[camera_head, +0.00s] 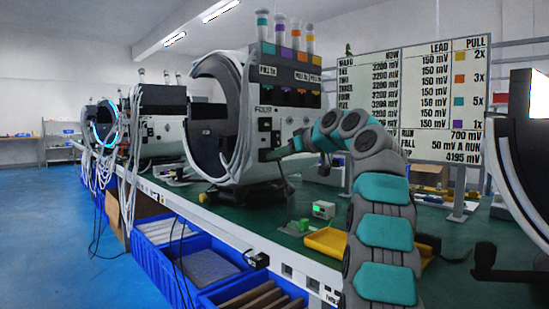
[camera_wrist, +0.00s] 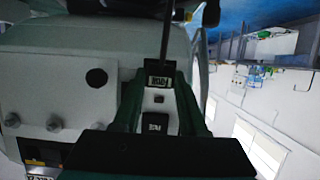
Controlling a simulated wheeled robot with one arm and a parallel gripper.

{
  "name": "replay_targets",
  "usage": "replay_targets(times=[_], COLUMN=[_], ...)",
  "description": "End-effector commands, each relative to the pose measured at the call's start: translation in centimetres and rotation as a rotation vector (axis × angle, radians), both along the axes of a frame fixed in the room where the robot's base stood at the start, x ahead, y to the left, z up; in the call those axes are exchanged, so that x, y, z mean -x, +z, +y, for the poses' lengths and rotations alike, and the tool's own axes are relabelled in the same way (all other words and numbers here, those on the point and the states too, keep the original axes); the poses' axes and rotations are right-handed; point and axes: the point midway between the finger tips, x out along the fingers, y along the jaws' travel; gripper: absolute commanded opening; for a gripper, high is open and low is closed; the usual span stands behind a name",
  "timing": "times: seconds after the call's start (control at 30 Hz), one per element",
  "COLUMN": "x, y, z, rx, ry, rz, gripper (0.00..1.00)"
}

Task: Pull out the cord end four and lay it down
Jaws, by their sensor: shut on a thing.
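The facial machine (camera_head: 262,110) stands on the green bench, a pale body with a big round ring on its left. My gripper (camera_head: 276,155) reaches in from the right to the machine's front side. Whether the cord end still sits in a socket cannot be told.
A yellow tray (camera_head: 326,243) lies on the bench in front of my arm, with a small green-and-white box (camera_head: 323,210) behind it. Blue bins (camera_head: 205,264) stand below the bench's front edge. A board of figures (camera_head: 415,100) stands behind. Another ring machine (camera_head: 520,165) is at the right.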

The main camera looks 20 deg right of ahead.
Motion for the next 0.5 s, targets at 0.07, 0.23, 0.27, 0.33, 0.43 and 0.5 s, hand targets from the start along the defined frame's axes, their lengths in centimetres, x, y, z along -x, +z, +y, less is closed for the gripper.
replay_targets(times=[0.07,0.23,0.27,0.33,0.43,0.5], x=[-0.01,0.01,0.03,0.12,0.35,0.58], y=[-0.01,0.00,0.00,-0.02,-0.07,-0.10], z=[-0.01,0.00,-0.01,-0.04,-0.13,-0.20], rx=[0.000,0.000,0.000,0.000,0.000,0.000], ry=[0.000,0.000,0.000,0.000,0.000,0.000], rz=[0.000,0.000,0.000,0.000,0.000,0.000], gripper=[0.00,0.00,0.00,0.00,0.00,0.00])
